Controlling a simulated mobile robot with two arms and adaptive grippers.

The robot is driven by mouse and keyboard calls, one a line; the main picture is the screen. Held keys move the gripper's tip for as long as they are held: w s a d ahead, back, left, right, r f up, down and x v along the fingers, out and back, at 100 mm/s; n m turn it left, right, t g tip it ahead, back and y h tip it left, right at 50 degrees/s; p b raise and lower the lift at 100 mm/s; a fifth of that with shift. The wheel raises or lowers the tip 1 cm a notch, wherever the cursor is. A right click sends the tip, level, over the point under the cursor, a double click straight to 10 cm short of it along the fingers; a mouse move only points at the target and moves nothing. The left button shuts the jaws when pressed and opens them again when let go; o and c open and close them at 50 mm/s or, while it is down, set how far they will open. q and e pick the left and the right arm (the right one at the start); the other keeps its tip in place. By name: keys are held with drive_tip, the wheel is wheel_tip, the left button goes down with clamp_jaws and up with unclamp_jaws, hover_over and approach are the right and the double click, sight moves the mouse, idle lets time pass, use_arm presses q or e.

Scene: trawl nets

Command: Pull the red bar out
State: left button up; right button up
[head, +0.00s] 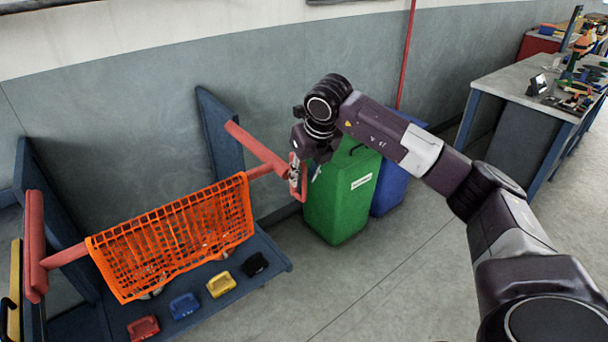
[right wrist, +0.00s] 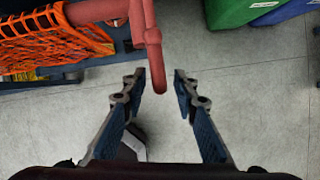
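The red bar (head: 262,170) runs sideways through the top of the orange net (head: 180,240), its right end bending down into a handle. The bar's left part shows by the left red upright. My right gripper (head: 296,176) is at this handle in the head view. In the right wrist view the red handle (right wrist: 155,58) hangs with its lower end between the fingertips of my right gripper (right wrist: 158,76). The fingers are spread, with gaps on both sides, and do not close on it. My left gripper is not in view.
A blue rack (head: 270,262) carries the net, with red, blue, yellow and black small trays on its base. A green bin (head: 342,195) and a blue bin (head: 392,185) stand just behind my right gripper. A workbench (head: 520,85) is at right. Floor in front is clear.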

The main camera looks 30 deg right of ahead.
drive_tip(key=shift+r, duration=0.1)
drive_tip(key=v, duration=1.1)
drive_tip(key=shift+s+r, duration=0.15)
drive_tip(key=shift+r, duration=0.25)
